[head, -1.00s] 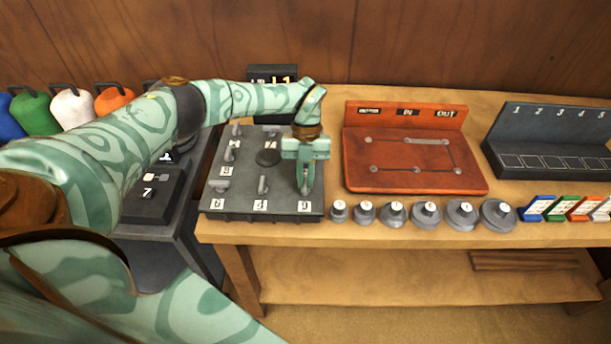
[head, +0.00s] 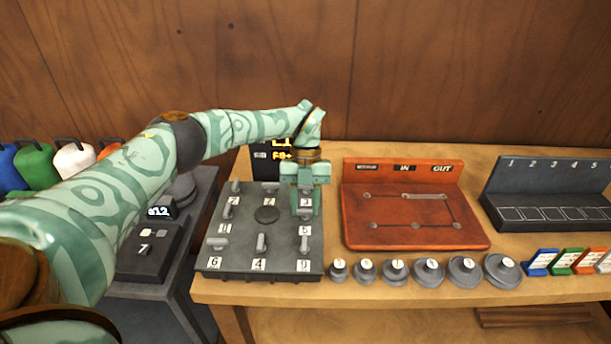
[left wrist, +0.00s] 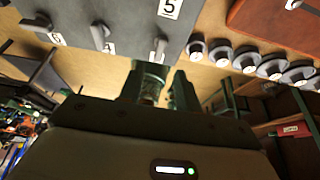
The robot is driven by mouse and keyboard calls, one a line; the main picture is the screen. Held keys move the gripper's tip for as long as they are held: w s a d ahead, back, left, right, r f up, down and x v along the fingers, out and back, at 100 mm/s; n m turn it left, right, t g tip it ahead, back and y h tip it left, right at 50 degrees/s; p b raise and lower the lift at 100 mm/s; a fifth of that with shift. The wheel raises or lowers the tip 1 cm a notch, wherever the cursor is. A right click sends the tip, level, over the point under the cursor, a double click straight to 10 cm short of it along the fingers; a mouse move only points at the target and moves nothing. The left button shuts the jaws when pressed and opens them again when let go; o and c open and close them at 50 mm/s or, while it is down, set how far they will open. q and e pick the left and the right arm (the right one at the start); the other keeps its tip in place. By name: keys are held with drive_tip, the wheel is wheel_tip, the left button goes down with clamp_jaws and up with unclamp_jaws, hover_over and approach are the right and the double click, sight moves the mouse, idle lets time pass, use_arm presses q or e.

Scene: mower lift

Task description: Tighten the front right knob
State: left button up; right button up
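The dark knob plate (head: 281,276) lies on the bench with several small grey lever knobs and a number label by each. The front right knob (head: 304,243) stands with its lever pointing roughly front to back; it also shows in the left wrist view (left wrist: 160,48), just beyond the fingers. My left gripper (head: 307,203) is above the right side of the plate. Its fingers are apart and empty, with a label visible between them. In the left wrist view both fingers of the left gripper (left wrist: 166,85) are apart and clear of the knob. My right gripper is out of view.
A red-brown board (head: 415,230) stands right of the plate. Several grey weights (head: 395,271) line the bench's front edge. A small display (head: 271,150) stands behind the plate. A dark numbered rack (head: 545,160) is at the far right.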

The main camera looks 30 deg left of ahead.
use_arm(q)
drive_tip(key=v, duration=0.8)
drive_tip(key=shift+w+r, duration=0.1)
